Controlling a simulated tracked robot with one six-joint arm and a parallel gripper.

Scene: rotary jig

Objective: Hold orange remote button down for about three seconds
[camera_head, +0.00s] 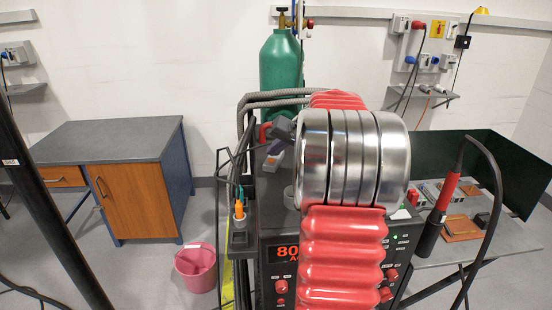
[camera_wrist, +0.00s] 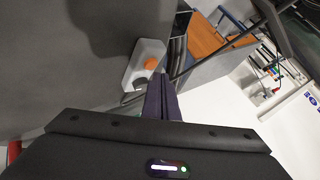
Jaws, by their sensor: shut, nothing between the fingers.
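The remote (camera_wrist: 143,72) is a light grey box with a round orange button (camera_wrist: 150,63) on its face, seen in the wrist view. It lies on a dark grey surface. My gripper (camera_wrist: 160,77) is shut and empty, its two dark fingers together. Its tips appear just beside the button's lower right, overlapping the remote's edge; I cannot tell whether they touch. In the head view the remote (camera_head: 273,161) shows small on top of the machine, below my dark gripper, partly hidden by my arm.
The welding machine (camera_head: 282,272) with a red display stands in front, cables at its left. A green gas cylinder (camera_head: 280,64) rises behind it. A bench (camera_head: 430,258) with a torch (camera_head: 447,190) is at right. A cabinet (camera_head: 150,200) and pink bucket (camera_head: 196,270) are at left.

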